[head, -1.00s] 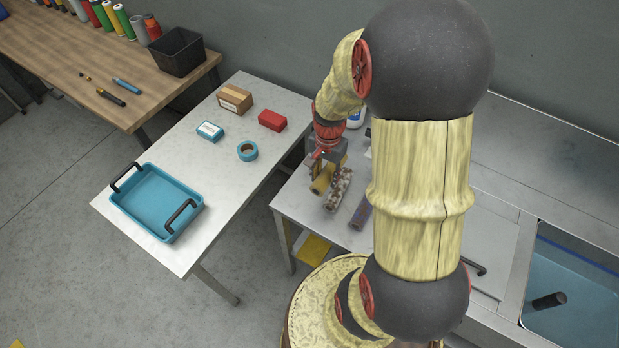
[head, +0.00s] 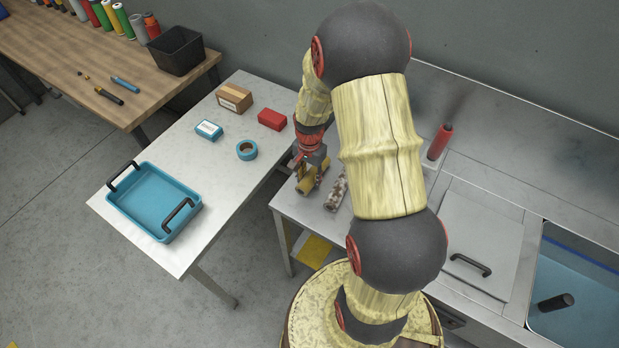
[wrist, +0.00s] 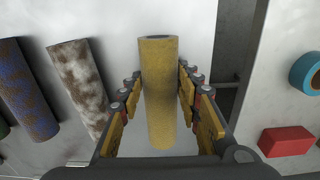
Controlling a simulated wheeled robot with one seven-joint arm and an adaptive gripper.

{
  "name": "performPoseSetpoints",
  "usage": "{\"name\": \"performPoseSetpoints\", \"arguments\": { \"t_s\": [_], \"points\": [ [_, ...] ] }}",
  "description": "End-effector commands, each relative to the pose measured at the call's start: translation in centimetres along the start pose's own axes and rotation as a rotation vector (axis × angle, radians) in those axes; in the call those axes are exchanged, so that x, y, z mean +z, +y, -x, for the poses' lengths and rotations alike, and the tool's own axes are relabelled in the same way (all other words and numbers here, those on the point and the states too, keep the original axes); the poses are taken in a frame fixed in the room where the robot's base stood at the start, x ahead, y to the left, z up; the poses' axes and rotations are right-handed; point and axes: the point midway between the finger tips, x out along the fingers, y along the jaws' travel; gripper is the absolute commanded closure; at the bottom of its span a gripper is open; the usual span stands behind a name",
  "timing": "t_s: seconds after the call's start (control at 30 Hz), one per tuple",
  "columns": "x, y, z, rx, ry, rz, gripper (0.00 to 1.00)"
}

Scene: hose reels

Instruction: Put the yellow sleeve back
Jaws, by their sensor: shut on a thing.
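The yellow sleeve (head: 305,188) is between the fingers of my gripper (head: 310,178), at the left end of the metal bench (head: 288,205). In the wrist view the yellow sleeve (wrist: 158,90) runs lengthwise between the yellow finger pads, and my gripper (wrist: 160,95) is shut on it. I cannot tell whether the sleeve touches the bench. A white-and-brown mottled sleeve (head: 336,194) lies just to its right, apart from it; it also shows in the wrist view (wrist: 78,85). Further over lies a blue-and-brown sleeve (wrist: 27,95), hidden by my arm in the head view.
The white table (head: 215,240) at left holds a blue tray (head: 152,200), a tape roll (head: 247,150), a red block (head: 272,119), a blue-and-white box (head: 209,130) and a carton (head: 234,98). A water basin (head: 575,285) is at right.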

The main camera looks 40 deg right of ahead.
Motion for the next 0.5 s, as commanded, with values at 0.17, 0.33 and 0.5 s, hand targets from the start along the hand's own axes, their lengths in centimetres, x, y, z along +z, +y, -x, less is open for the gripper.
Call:
{"name": "performPoseSetpoints", "arguments": {
  "t_s": [0.17,0.33,0.5],
  "points": [
    [-0.03,-0.03,0.09,-0.001,0.001,0.000,0.92],
    [-0.02,-0.01,-0.19,-0.001,0.001,0.000,0.63],
    [-0.02,-0.01,-0.17,-0.001,0.001,0.000,0.54]
  ]
}}
